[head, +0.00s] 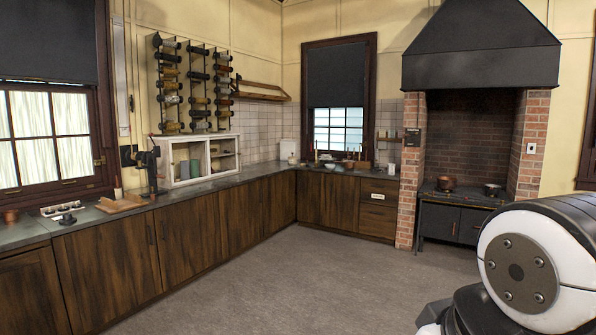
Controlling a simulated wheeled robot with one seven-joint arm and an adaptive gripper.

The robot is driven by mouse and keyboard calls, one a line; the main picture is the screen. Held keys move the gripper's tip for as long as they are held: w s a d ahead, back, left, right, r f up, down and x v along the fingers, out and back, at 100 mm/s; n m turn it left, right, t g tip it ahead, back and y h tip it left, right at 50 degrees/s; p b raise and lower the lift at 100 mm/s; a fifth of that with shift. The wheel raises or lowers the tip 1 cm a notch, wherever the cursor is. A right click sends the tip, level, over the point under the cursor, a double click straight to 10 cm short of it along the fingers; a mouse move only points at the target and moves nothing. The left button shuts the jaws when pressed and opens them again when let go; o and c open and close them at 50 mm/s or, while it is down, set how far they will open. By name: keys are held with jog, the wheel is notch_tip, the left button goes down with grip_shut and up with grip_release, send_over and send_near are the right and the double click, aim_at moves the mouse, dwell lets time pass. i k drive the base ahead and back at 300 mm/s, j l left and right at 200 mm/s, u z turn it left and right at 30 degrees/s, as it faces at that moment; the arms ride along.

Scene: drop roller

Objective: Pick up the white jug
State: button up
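A small white object (288,150) stands on the counter in the far corner, left of the dark-blind window. It may be the white jug, but it is too small and far for me to make out a handle or spout. No other clear jug shows. Part of my own arm fills the lower right of the head view. My gripper is not in the picture, so its state does not show.
An L-shaped counter (230,183) over wooden cupboards runs along the left and back walls. A white open cabinet (222,154), a wooden board (121,203) and small pots stand on it. A black stove (450,218) is under the hood. The grey floor (290,285) is clear.

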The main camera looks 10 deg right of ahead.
aim_at(391, 166)
jog(key=i+l+z, duration=0.25)
jog(key=i, duration=0.25)
jog(key=i+z, duration=0.45)
jog(key=i, duration=5.7)
jog(key=i+z, duration=0.2)
jog(key=i, duration=0.2)
jog(key=i+j+z, duration=0.2)
jog(key=i, duration=0.25)
jog(key=i+z, duration=0.2)
jog(key=i, duration=0.2)
jog(key=i+j+z, duration=0.15)
jog(key=i+j, duration=0.15)
jog(key=i, duration=0.1)
